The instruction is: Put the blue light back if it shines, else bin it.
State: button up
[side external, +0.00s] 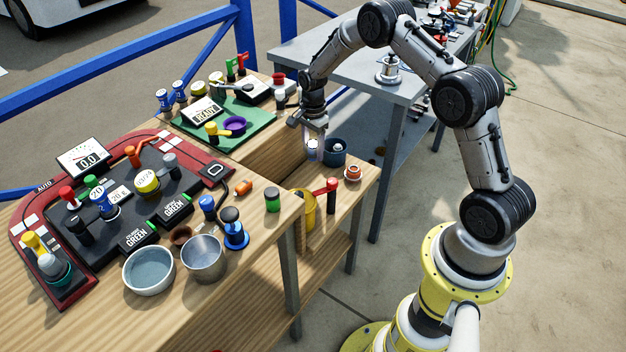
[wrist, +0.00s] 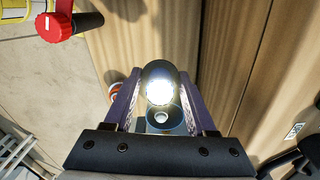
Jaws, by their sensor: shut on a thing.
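An orange and white knob (side external: 352,173), a red-handled lever (side external: 331,187) and a yellow container (side external: 301,207) are close by. A green board (side external: 256,137) and a red-edged panel (side external: 222,183) crowd the bench to the left. A grey table (side external: 345,79) stands behind.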

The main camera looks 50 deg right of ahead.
aim_at(313, 182)
notch_tip(313, 182, down, 10)
jog(key=shift+r, duration=0.2)
jog(key=shift+f, duration=0.1)
dwell(0.3)
jog(key=o, duration=1.3)
jog(key=shift+o, duration=0.2)
